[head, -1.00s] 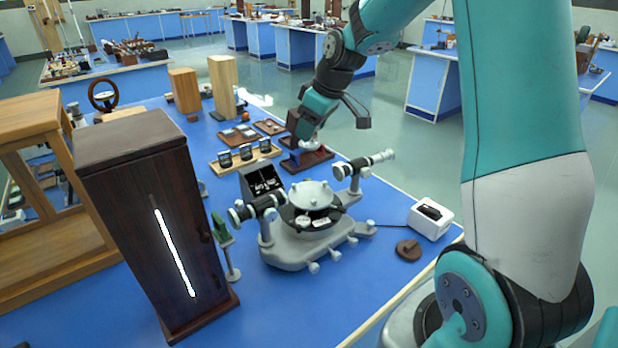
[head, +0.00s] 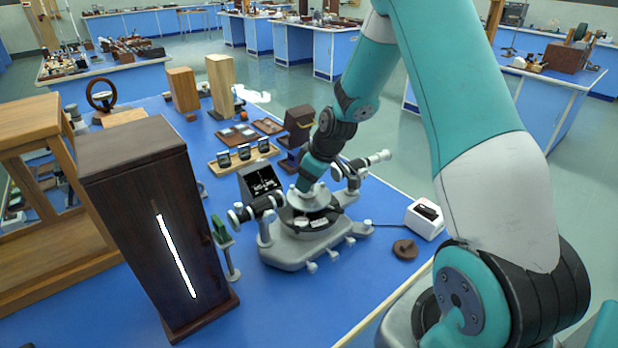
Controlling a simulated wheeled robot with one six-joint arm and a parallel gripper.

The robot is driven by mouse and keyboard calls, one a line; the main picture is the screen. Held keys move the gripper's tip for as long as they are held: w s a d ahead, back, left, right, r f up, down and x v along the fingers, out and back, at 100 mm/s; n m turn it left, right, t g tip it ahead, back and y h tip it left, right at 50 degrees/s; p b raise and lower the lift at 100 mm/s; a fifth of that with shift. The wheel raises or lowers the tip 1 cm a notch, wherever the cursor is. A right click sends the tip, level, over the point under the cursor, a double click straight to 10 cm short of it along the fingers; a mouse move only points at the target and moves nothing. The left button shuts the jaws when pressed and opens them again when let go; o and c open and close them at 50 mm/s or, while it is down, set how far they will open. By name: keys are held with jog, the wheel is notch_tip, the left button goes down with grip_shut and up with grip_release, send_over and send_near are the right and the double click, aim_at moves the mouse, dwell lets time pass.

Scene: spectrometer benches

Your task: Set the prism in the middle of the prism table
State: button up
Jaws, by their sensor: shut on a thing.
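The spectrometer (head: 290,252) stands on the blue bench in the head view, with its round grey prism table (head: 318,203) at the centre. My arm reaches down over it, and my gripper (head: 307,184) is right above the prism table's top, shut on the prism. The wrist covers the fingertips and the prism, so I cannot tell whether the prism touches the table or how well it is centred.
The spectrometer's telescope tubes (head: 372,160) (head: 258,207) flank the prism table closely. A tall dark lamp housing (head: 150,215) with a bright slit stands at left. A white box (head: 425,222) and a brown disc (head: 405,249) lie at right. A rack of dark pieces (head: 243,157) is behind.

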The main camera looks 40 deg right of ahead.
jog(key=o, duration=0.9)
jog(key=shift+f, duration=0.1)
jog(key=shift+o, duration=0.2)
jog(key=shift+d+r, duration=0.1)
jog(key=shift+r, duration=0.3)
jog(key=a+b+v, duration=0.1)
jog(key=b+v, duration=0.1)
jog(key=v, duration=0.9)
jog(key=s+a+r+n+g+y, duration=0.1)
jog(key=s+a+r, duration=0.25)
jog(key=a, duration=0.35)
jog(key=s+a+r+g+y, duration=0.15)
jog(key=s+a, duration=0.25)
jog(key=a, duration=0.4)
jog(key=s+a+r+g, duration=0.1)
jog(key=s+a, duration=0.4)
jog(key=s, duration=0.3)
jog(key=s+a+r, duration=0.1)
jog(key=s+a, duration=0.4)
jog(key=s, duration=0.3)
jog(key=shift+s+n+g, duration=0.3)
jog(key=shift+s+g, duration=0.05)
jog(key=shift+s, duration=0.05)
